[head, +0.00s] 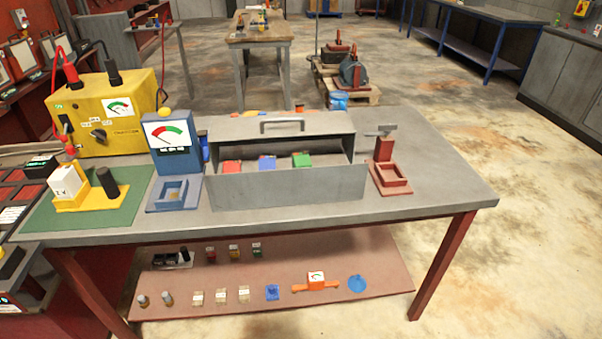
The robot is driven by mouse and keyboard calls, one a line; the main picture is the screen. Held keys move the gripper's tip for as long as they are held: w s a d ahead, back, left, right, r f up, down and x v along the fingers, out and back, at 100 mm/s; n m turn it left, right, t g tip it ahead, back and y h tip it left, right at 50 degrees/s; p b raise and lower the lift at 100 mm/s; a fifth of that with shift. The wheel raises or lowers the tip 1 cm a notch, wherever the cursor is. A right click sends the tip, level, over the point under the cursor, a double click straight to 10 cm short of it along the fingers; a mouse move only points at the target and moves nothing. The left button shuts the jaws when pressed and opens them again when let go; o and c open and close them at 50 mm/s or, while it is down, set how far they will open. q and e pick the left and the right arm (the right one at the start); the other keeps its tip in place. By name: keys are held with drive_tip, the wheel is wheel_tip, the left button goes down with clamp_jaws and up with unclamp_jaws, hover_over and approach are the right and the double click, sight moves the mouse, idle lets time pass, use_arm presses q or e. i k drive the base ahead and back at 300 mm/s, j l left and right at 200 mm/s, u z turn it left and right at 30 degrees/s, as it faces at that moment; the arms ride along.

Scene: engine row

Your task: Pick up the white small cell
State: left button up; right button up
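A white block with dark lettering (66,182) sits upright in a yellow holder (92,203) on the green mat (130,213) at the table's left end. A dark cylinder (108,183) stands beside it on the same holder. Small pale, labelled blocks (221,297) stand in a row on the low shelf (350,255) under the table. I cannot tell for sure from this view which of these is the white small cell. Neither of my grippers is in view.
The grey table (430,195) carries a yellow meter box (128,122), a blue gauge stand (174,143), an open grey case (290,188) with coloured blocks, and a red stand (391,178). Its right end is clear. Open floor (530,240) lies to the right.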

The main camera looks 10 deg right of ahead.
sight(65, 182)
drive_tip(key=i+l+u, duration=1)
drive_tip(key=l, duration=0.25)
